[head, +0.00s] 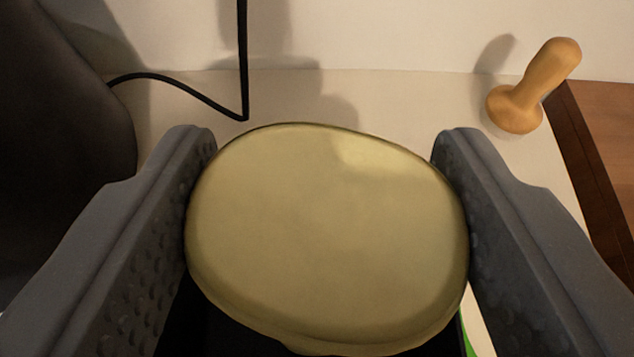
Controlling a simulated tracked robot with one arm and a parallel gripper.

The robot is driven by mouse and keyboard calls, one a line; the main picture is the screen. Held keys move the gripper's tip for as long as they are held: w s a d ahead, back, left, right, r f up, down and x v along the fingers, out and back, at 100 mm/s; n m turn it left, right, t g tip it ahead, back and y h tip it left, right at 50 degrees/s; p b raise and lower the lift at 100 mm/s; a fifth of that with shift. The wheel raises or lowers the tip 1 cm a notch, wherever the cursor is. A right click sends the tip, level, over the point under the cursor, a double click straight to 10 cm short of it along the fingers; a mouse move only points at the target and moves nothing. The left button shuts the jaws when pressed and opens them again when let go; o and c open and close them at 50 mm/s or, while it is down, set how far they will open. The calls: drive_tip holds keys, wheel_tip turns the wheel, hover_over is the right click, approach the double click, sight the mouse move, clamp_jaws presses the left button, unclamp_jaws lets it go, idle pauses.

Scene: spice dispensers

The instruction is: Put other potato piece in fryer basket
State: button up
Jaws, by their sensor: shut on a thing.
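A large pale yellow potato piece (325,225) fills the middle of the head view, with its flat cut face toward me. My gripper (325,180) is shut on it, one grey finger pressed to each side. The potato piece hides most of what lies below and behind it. A dark area shows under its lower edge, but I cannot tell whether it is the fryer basket.
A wooden pestle-like tool (535,88) stands tilted on the pale counter (400,95) at the upper right. A large dark object (60,110) stands at the left, with a black cable (190,92) nearby. A brown wooden surface (605,140) lies at the right. A green edge (467,335) shows below.

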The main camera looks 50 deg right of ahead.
drive_tip(key=o, duration=1.1)
drive_tip(key=shift+c, duration=0.2)
drive_tip(key=v, duration=1.3)
drive_tip(key=shift+s+a+b, duration=0.25)
drive_tip(key=shift+s+b, duration=0.05)
drive_tip(key=shift+b, duration=0.15)
drive_tip(key=w+a+r+n+t+y, duration=0.3)
drive_tip(key=w+a+r, duration=0.2)
drive_tip(key=a+r, duration=0.65)
drive_tip(key=s+a+r+n+t+y, duration=0.3)
drive_tip(key=a+r+n+y, duration=0.1)
drive_tip(key=a+r, duration=1.05)
drive_tip(key=s+a+r+n+y, duration=0.1)
drive_tip(key=s+r, duration=0.3)
drive_tip(key=r, duration=0.2)
drive_tip(key=s+a+r+n+t+y, duration=0.1)
drive_tip(key=s+r+n, duration=0.1)
drive_tip(key=s+r, duration=0.2)
wheel_tip(320, 180, up, 4)
drive_tip(key=shift+f+y, duration=0.2)
drive_tip(key=shift+y, duration=0.2)
